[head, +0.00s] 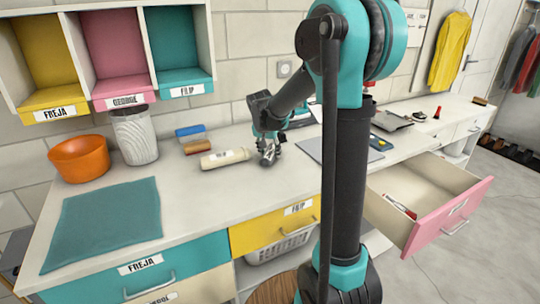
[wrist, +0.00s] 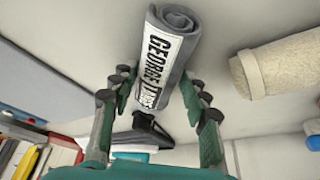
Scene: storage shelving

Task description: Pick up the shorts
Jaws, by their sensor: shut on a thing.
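My gripper (wrist: 163,95) has its two fingers on either side of a rolled grey cloth (wrist: 178,50) and is shut on it. The cloth has a white label reading GEORGE, with further lettering that I cannot read. It is rolled up, so I cannot tell from its shape whether it is the shorts. In the head view my gripper (head: 268,155) is low over the white counter (head: 230,195), and the cloth is hard to make out there.
A cream roll (head: 225,158) lies left of my gripper; it also shows in the wrist view (wrist: 285,62). Behind are a brown roll (head: 198,147) and a blue item (head: 190,131). An orange bowl (head: 80,158) stands far left. A pink-fronted drawer (head: 450,215) is open at right.

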